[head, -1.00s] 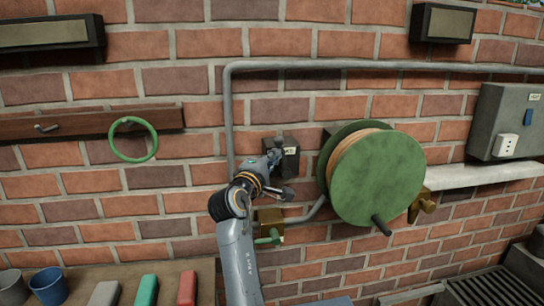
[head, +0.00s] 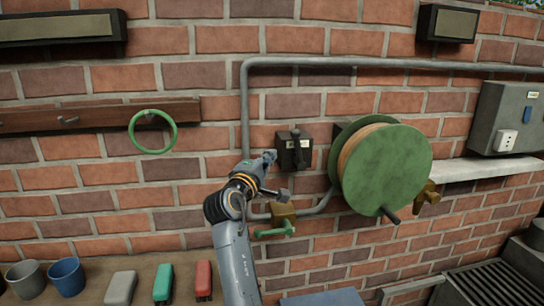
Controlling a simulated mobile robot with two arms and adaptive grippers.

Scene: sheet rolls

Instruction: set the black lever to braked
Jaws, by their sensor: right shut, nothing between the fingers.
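The black lever (head: 296,146) stands on the front of a small dark box (head: 284,157) on the brick wall, left of the green reel. The lever looks close to upright, with its knob at the top. A small pale label is beside it, too small to read. My right gripper (head: 269,157) is shut and empty, just left of the dark box and apart from the lever in the picture. I cannot tell its exact distance from the wall. My left gripper is not in view.
A green hose reel (head: 388,168) with a dark handle projects close right of the lever. A brass valve with a green handle (head: 275,232) is below. A grey pipe (head: 246,110) runs around the box. A green ring (head: 153,131) hangs at left. Cups (head: 67,277) stand lower left.

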